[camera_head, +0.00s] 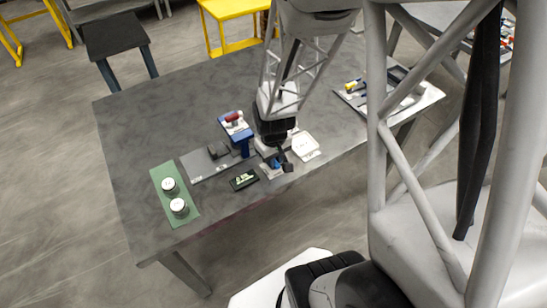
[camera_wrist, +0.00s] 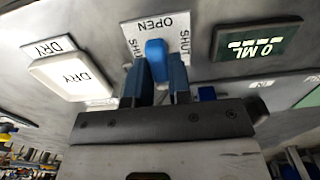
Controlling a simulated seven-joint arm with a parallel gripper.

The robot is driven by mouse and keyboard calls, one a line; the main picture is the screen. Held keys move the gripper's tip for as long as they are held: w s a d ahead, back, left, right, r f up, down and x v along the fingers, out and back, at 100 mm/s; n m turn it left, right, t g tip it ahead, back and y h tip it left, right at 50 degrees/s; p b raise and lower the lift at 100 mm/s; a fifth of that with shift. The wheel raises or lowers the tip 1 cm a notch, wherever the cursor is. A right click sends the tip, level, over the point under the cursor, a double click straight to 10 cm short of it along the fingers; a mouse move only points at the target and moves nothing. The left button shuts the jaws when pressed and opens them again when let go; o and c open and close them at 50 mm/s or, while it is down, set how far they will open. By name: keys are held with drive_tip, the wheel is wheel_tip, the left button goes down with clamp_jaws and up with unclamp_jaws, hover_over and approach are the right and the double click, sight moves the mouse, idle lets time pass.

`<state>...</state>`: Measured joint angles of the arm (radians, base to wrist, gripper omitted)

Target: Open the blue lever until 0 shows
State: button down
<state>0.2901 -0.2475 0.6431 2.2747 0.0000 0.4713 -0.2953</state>
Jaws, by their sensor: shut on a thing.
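The blue lever (camera_wrist: 155,52) stands on a white plate (camera_wrist: 170,27) marked OPEN at the top and SHUT on both sides in the wrist view. Its rounded end is just below the word OPEN. My gripper (camera_wrist: 157,80) has its two blue fingers on either side of the lever, shut on it. In the head view my gripper (camera_head: 275,160) is over the plate near the table's front edge and mostly hides the lever.
A white block (camera_wrist: 72,77) marked DRY sits beside the plate. A blue press with a red part (camera_head: 235,122) stands behind the display. Two white-topped containers (camera_head: 169,186) (camera_head: 179,206) stand on a green mat (camera_head: 161,174). The table's back left is clear.

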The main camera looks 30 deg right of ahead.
idle(0.3)
drive_tip(key=c, duration=1)
unclamp_jaws()
drive_tip(key=shift+c, duration=0.2)
drive_tip(key=shift+r, duration=0.1)
drive_tip(key=shift+r, duration=3.8)
drive_tip(key=shift+r, duration=0.1)
drive_tip(key=shift+a+r, duration=0.1)
drive_tip(key=shift+r, duration=0.1)
drive_tip(key=s+a+r+t, duration=0.1)
drive_tip(key=s+a+r, duration=0.2)
drive_tip(key=r, duration=0.4)
drive_tip(key=s+a+r, duration=0.4)
drive_tip(key=r, duration=0.4)
drive_tip(key=s+a+r+t, duration=0.1)
drive_tip(key=s+a+r, duration=0.2)
drive_tip(key=r, duration=0.4)
drive_tip(key=shift+s+a+r+t, duration=0.15)
drive_tip(key=shift+s+a+t, duration=0.2)
drive_tip(key=shift+a, duration=0.35)
